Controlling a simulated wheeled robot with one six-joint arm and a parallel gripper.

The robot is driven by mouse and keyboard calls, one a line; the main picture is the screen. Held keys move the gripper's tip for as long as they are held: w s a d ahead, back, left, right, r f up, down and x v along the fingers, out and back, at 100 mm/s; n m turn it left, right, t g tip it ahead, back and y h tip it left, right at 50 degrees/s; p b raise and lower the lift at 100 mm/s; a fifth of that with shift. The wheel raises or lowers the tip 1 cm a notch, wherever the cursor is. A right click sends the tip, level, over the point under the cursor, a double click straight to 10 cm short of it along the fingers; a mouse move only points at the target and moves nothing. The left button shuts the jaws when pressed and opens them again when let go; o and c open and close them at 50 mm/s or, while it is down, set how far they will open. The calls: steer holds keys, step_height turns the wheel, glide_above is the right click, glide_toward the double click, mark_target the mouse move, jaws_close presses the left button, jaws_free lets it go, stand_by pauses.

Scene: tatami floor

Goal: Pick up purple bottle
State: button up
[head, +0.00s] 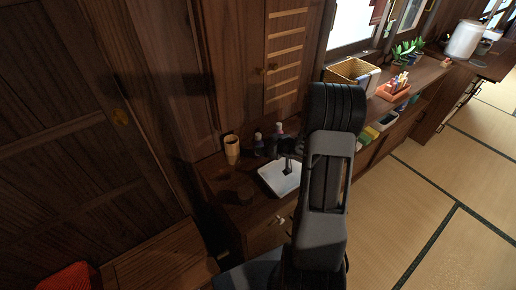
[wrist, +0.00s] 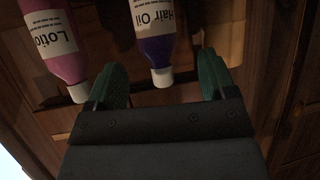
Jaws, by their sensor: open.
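The purple bottle (wrist: 153,48), labelled "Hair Oil", hangs upside down in the wrist view with its white cap towards my gripper. My gripper (wrist: 158,66) is open, its two green fingers apart, with the bottle's cap and shoulder between them in the picture. Neither finger appears to touch it. A pink bottle (wrist: 58,45), labelled "Lotion", stands to the left, just outside the left finger. In the head view two small bottle tops show beside my gripper (head: 284,150) on the cabinet; their lower parts are hidden and dark.
A tan cup (head: 232,148) stands left of the bottles. A white tray (head: 281,180) lies in front of them, partly behind my arm. A basket (head: 350,71) and a red pen box (head: 394,90) stand further right. The tatami floor (head: 420,190) is clear.

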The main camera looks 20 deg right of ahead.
mark_target(261, 143)
steer(key=shift+x, duration=2.8)
steer(key=shift+d, duration=0.1)
steer(key=shift+r, duration=0.1)
steer(key=c, duration=1)
steer(key=shift+c, duration=0.4)
steer(key=shift+r, duration=0.15)
